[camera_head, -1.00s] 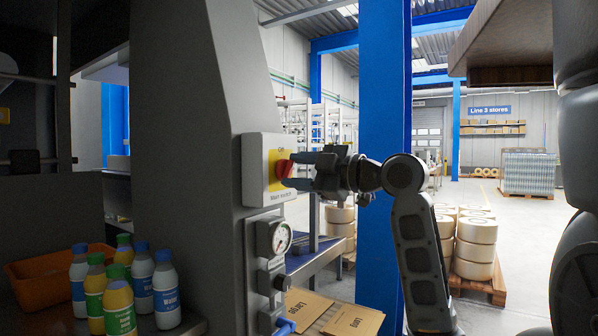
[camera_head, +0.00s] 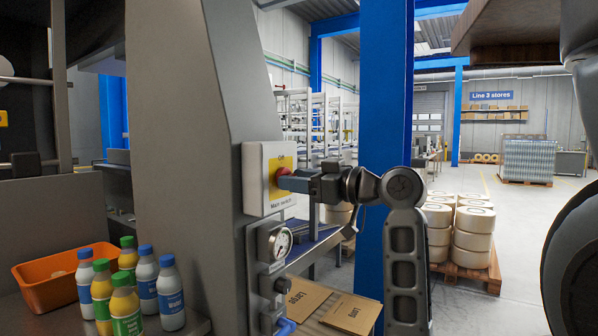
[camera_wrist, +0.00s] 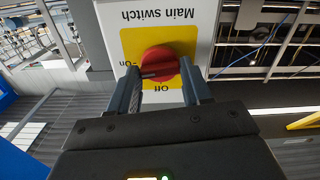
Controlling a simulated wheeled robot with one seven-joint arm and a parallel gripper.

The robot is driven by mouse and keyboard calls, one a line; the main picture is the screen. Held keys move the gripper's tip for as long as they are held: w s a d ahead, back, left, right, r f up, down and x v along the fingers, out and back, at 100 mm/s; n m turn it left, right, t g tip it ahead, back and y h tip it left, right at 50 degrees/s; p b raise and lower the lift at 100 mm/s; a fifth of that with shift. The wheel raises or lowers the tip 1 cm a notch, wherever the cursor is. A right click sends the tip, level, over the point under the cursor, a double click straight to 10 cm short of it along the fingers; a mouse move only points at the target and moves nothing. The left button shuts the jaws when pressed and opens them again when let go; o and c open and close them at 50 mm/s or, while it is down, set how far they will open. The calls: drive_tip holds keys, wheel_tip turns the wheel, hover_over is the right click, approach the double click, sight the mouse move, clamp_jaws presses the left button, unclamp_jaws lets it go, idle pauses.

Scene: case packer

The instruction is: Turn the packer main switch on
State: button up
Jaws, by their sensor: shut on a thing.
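The main switch box (camera_head: 253,178) is pale with a yellow plate and a red knob (camera_head: 281,175), on the grey machine column. My gripper (camera_head: 286,182) reaches it from the right, at the knob's height. In the wrist view the box appears upside down, with "Main switch", "On" and "Off" readable. There the red knob (camera_wrist: 160,62) sits between the two fingers of my gripper (camera_wrist: 160,75), which is shut on it. The "Off" label is at the top of the plate, "On" to the side. I cannot tell which label the knob points to.
A pressure gauge (camera_head: 279,242) sits just below the switch. Several bottles (camera_head: 126,300) and an orange tray (camera_head: 50,283) stand at lower left. A blue pillar (camera_head: 384,130) rises behind my arm. Flat cartons (camera_head: 350,314) lie below.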

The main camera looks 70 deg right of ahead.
drive_tip(key=shift+m+p, duration=0.45)
drive_tip(key=shift+m, duration=0.25)
drive_tip(key=shift+f+m, duration=0.1)
drive_tip(key=shift+m, duration=0.2)
drive_tip(key=o, duration=1.1)
drive_tip(key=shift+c, duration=0.2)
drive_tip(key=shift+s, duration=0.1)
drive_tip(key=b+v, duration=0.1)
drive_tip(key=v, duration=0.6)
drive_tip(key=shift+s, duration=0.35)
drive_tip(key=shift+a, duration=0.1)
